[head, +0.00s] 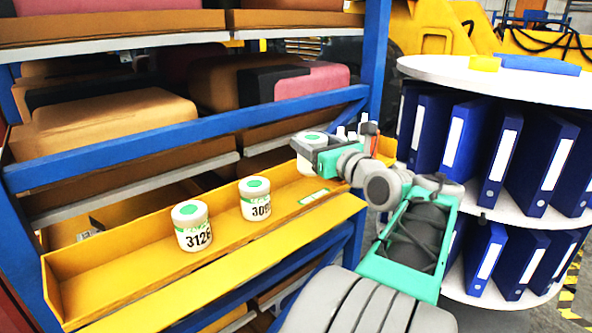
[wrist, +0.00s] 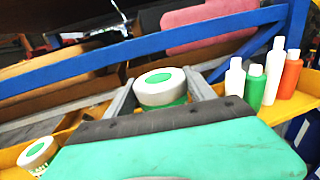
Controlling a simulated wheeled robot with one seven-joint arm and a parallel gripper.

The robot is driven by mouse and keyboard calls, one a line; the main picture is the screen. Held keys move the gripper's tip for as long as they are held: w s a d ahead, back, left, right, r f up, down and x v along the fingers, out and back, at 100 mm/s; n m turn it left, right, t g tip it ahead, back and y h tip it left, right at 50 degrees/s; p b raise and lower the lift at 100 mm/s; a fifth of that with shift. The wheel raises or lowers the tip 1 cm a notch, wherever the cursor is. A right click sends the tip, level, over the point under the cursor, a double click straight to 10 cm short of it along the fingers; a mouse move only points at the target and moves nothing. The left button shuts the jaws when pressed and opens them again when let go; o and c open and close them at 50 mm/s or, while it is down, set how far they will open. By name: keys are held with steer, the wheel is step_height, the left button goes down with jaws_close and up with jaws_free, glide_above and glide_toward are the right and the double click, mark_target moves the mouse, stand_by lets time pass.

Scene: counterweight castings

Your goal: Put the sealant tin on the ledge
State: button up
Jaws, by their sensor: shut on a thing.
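My gripper (head: 306,148) is shut on a white tin with a green-centred lid (head: 313,135), over the right part of the yellow ledge (head: 130,270). In the wrist view this tin (wrist: 160,90) sits upright between the two grey fingers. Its lower part is hidden by my gripper, so I cannot tell whether it touches the ledge. Two similar tins stand on the ledge to the left: one marked 3128 (head: 192,226) and one with a partly readable number starting 30 (head: 255,199). Which tin holds sealant is not readable.
Several bottles, white, green and orange-red (wrist: 290,74), stand close right of the held tin. A green-white label (head: 314,197) is on the ledge. Blue rack beams (head: 190,135) run behind. A round white shelf with blue binders (head: 505,150) stands at right.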

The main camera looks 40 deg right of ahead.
steer(key=shift+w+f+p, duration=0.1)
steer(key=shift+w+f, duration=0.85)
steer(key=shift+f, duration=0.6)
steer(key=shift+w+f+p, duration=0.1)
steer(key=shift+w+f, duration=0.85)
steer(key=shift+f, duration=0.55)
steer(key=shift+w+f+p, duration=0.1)
steer(key=shift+w+f, duration=0.85)
steer(key=shift+f, duration=0.6)
steer(key=shift+a, duration=0.1)
steer(key=shift+f, duration=0.15)
steer(key=o, duration=1.7)
steer(key=s, duration=0.4)
steer(key=s+a+b, duration=0.1)
steer(key=s, duration=0.3)
steer(key=s+a+b, duration=0.1)
steer(key=s, duration=0.2)
steer(key=shift+s, duration=0.4)
